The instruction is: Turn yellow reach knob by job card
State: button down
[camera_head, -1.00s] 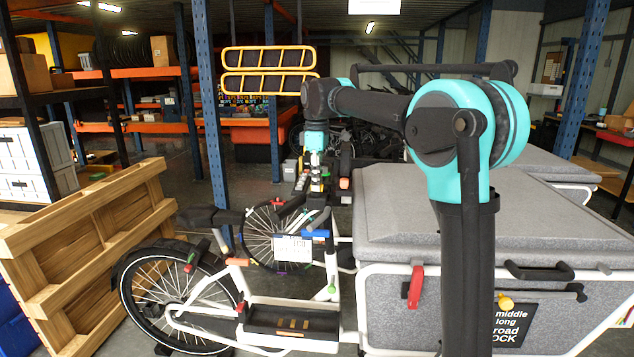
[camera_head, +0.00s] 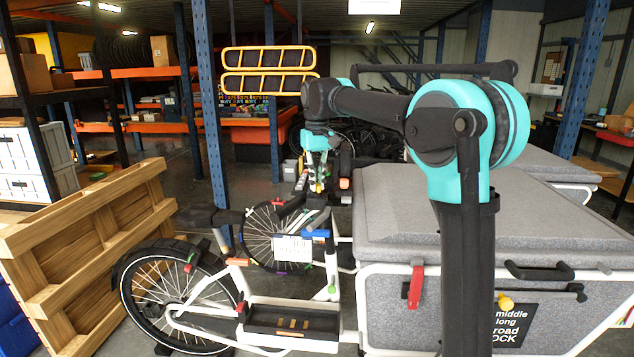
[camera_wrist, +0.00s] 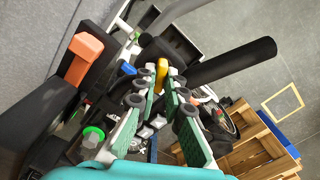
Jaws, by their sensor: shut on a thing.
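My gripper (camera_wrist: 159,92) shows its green-padded fingers on both sides of a yellow knob (camera_wrist: 161,74) in the wrist view. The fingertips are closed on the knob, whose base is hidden. In the head view my gripper (camera_head: 318,184) points down over the handlebar area of the white bike, and the knob is too small there to make out clearly. A white card (camera_head: 292,248) hangs on the bike just below and left of my gripper; its print is unreadable.
A grey cargo box (camera_head: 400,290) stands right, with a red lever (camera_head: 416,287), another yellow knob (camera_head: 505,302) and a black lettered plate (camera_head: 515,328). In the wrist view a black handlebar grip (camera_wrist: 235,60) and an orange block (camera_wrist: 88,48) flank my fingers. A wooden pallet (camera_head: 90,240) leans left.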

aim_at(317, 183)
jog(key=m, duration=0.5)
jog(key=shift+m, duration=0.3)
dwell(0.5)
jog(key=c, duration=1.6)
grip_release()
jog(key=shift+r, duration=0.1)
notch_tip(317, 183, up, 12)
